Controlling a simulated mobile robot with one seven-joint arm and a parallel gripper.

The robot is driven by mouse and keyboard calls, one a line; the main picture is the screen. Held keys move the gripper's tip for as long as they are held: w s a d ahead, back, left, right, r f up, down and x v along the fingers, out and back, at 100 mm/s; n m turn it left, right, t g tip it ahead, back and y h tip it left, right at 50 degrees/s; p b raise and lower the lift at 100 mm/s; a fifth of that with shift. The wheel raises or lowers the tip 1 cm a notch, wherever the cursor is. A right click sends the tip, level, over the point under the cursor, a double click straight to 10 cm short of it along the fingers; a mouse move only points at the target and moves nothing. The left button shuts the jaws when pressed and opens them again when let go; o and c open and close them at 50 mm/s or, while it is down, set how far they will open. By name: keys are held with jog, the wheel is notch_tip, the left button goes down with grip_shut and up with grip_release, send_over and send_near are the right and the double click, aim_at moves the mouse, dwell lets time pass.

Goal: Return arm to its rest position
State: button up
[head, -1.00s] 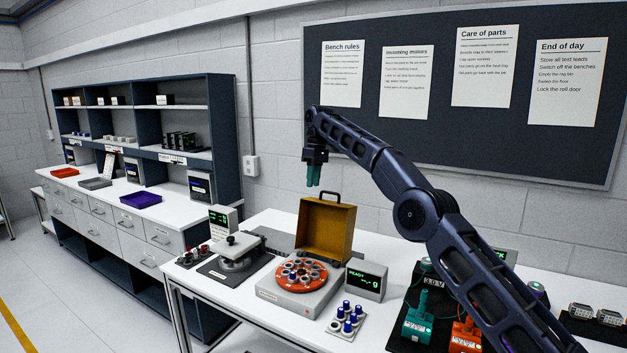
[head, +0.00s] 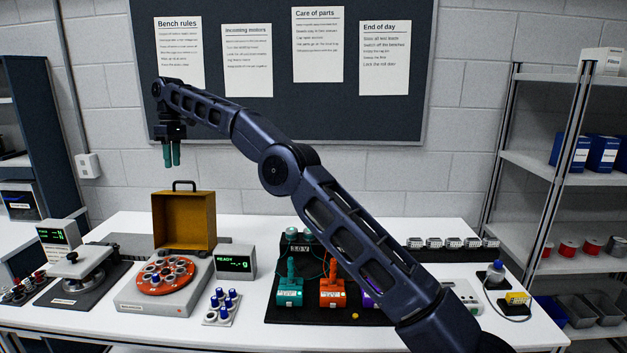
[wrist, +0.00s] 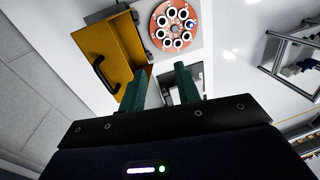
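My gripper (head: 172,164) hangs in the air above the yellow-brown box (head: 184,221) at the upper left of the head view, its green fingers pointing down. In the wrist view the two fingers (wrist: 160,78) stand apart with nothing between them, so it is open and empty. My arm stretches from the lower right up across the bench to the upper left. The orange round carousel (head: 165,275) with several ringed parts sits on a grey base below the gripper. It also shows at the top of the wrist view (wrist: 175,26).
A READY display (head: 235,262) stands beside the carousel, with a tray of blue-capped parts (head: 222,307) before it. Teal (head: 289,292) and orange (head: 332,292) fixtures stand on a black mat under my arm. A notice board (head: 290,110) hangs behind. Shelves (head: 570,190) stand at right.

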jog(key=w+d+r+m+t, duration=0.1)
jog(key=w+d+r, duration=0.1)
jog(key=d+r, duration=0.35)
jog(key=w+d+r+m, duration=0.1)
jog(key=d+r+m, duration=0.1)
jog(key=d, duration=0.7)
jog(key=w+d+r+m+t, duration=0.1)
jog(key=w+d+r, duration=0.15)
jog(key=d, duration=0.45)
jog(key=s+d+r+m+t, duration=0.1)
jog(key=s+d+m, duration=0.1)
jog(key=d, duration=1)
jog(key=s+d+r+m+t, duration=0.1)
jog(key=s+d+m, duration=0.15)
jog(key=d, duration=0.95)
jog(key=s+d+f+m+t, duration=0.1)
jog(key=s+d+f+m, duration=0.15)
jog(key=s+d, duration=0.45)
jog(key=s+d+f+m, duration=0.2)
jog(key=s+d+f, duration=0.15)
jog(key=d, duration=0.75)
jog(key=s+d+f+m+t, duration=0.1)
jog(key=s+d+f+m, duration=0.3)
jog(key=s+d+f, duration=0.8)
jog(key=s+f, duration=0.2)
jog(key=s, duration=0.2)
jog(key=shift+s+d+f, duration=0.2)
jog(key=shift+s+f, duration=0.1)
jog(key=shift+s, duration=0.05)
